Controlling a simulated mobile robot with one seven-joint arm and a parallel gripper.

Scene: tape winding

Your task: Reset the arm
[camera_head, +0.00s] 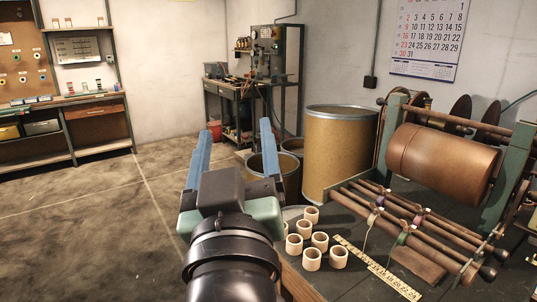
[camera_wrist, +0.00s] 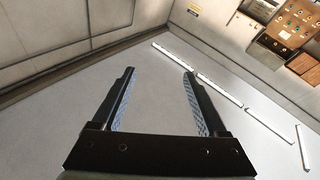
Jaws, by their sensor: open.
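My gripper (camera_head: 236,138) is raised in the middle of the head view, its two blue fingers spread wide with nothing between them. The wrist view also shows my gripper (camera_wrist: 159,72) open and empty, in front of a grey surface and pale walls. The black and green wrist of my arm rises from the bottom of the head view. The gripper touches nothing that I can see.
A winding machine with a copper-brown roller (camera_head: 443,163) stands at the right. Several pale tape rolls (camera_head: 320,241) and a yellow ruler (camera_head: 375,268) lie on the dark table. Large drums (camera_head: 338,150) stand behind. The floor (camera_head: 80,230) at left is clear.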

